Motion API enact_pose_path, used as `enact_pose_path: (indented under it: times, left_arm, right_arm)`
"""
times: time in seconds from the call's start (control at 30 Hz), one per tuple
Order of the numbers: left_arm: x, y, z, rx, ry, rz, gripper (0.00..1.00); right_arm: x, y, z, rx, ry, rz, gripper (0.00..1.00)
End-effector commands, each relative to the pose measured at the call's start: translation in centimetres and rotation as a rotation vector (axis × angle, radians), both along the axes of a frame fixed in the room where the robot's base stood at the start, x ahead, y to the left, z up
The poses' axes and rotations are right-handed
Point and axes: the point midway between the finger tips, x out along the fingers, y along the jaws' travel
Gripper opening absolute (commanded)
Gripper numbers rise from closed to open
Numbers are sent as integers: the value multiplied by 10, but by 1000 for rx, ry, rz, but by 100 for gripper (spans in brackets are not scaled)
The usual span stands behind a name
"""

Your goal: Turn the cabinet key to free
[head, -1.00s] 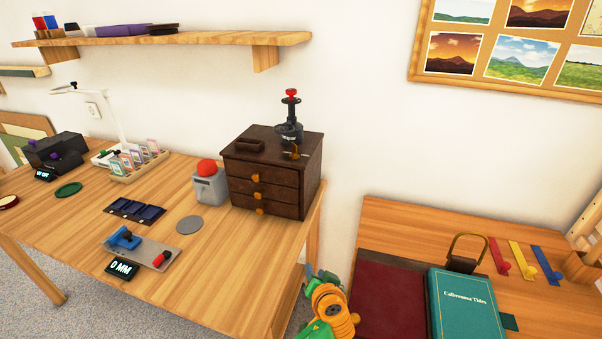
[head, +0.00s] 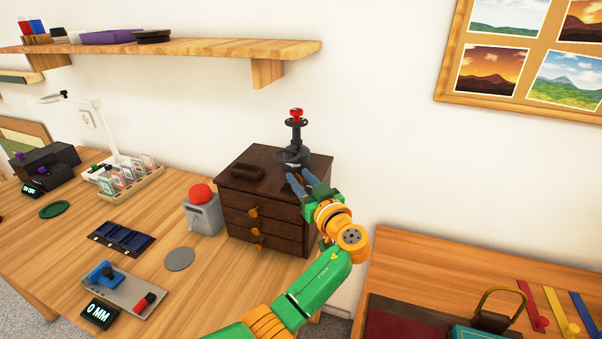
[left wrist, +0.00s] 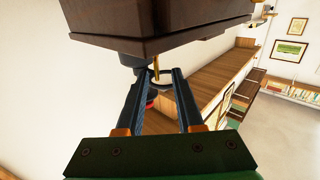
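The dark brown cabinet (head: 265,209) with brass drawer knobs stands at the right end of the wooden table. My left gripper (head: 298,176) is over the right part of its top and hides the key spot in the head view. In the left wrist view, which looks upside down, the cabinet (left wrist: 160,18) fills the upper part. A thin brass piece, apparently the key (left wrist: 156,72), shows between the tips of my left gripper (left wrist: 162,72). The fingers stand apart with a gap; contact with the key cannot be told. My right gripper is out of view.
A black stand with a red knob (head: 296,113) rises from the cabinet top just behind my left gripper. A small dark tray (head: 247,171) lies on the top's left. A grey box with a red button (head: 201,192) stands left of the cabinet. A shelf (head: 180,48) hangs above.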

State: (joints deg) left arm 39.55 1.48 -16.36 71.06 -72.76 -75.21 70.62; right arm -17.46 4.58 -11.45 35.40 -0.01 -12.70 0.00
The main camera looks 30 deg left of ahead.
Motion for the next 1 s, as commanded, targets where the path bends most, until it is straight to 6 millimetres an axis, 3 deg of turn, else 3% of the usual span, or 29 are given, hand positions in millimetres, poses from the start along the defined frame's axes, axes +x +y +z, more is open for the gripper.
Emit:
enact_pose_path:
  times: [0.23, 0.37, 0.77, 1.0]
  left_arm:
    - [1, 2, -1, 1, 1, -1, 36]
    - [1, 2, -1, 1, 1, -1, 1]
    - [1, 3, -1, 0, 2, -17, 0]
    - [-2, 4, 0, 2, 2, -132, 0]
  right_arm:
    - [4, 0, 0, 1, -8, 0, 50]
    - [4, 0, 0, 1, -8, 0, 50]
    - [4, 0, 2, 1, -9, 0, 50]
    - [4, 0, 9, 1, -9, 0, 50]
